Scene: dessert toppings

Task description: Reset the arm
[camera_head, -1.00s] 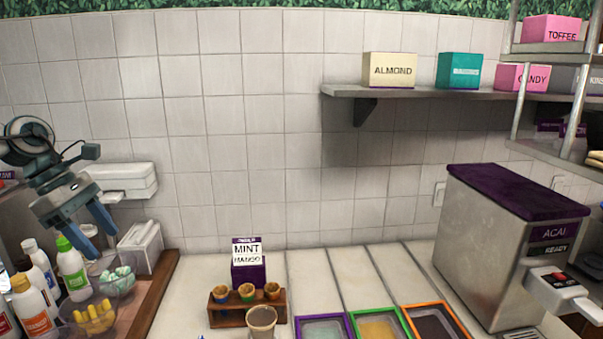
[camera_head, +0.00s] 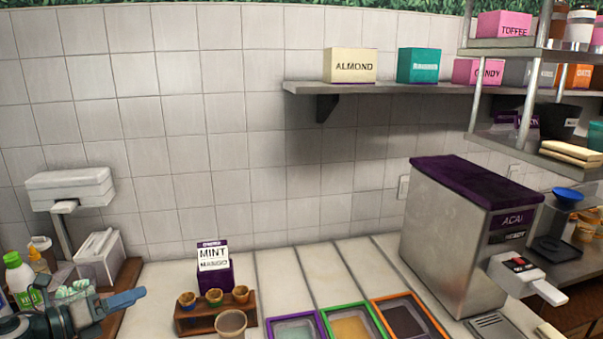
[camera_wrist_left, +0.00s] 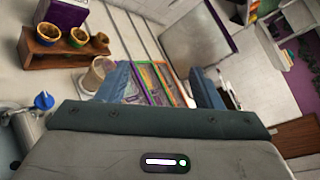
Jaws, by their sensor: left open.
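My left gripper (camera_head: 112,303) is at the lower left of the head view, over the counter's left side. In the left wrist view its two blue fingers (camera_wrist_left: 162,86) stand wide apart with nothing between them. Beyond the fingers in that view lie the colour-rimmed trays. A beige cup (camera_wrist_left: 97,74) shows beside the left finger; I cannot tell if they touch. My right gripper does not show in either view.
A wooden holder (camera_head: 205,319) with small cups stands by the mint sign (camera_head: 213,258). Several rimmed trays (camera_head: 291,317) lie right of it. The acai machine (camera_head: 455,240) stands farther right. Bottles (camera_head: 20,273) crowd the left. The counter behind the trays is clear.

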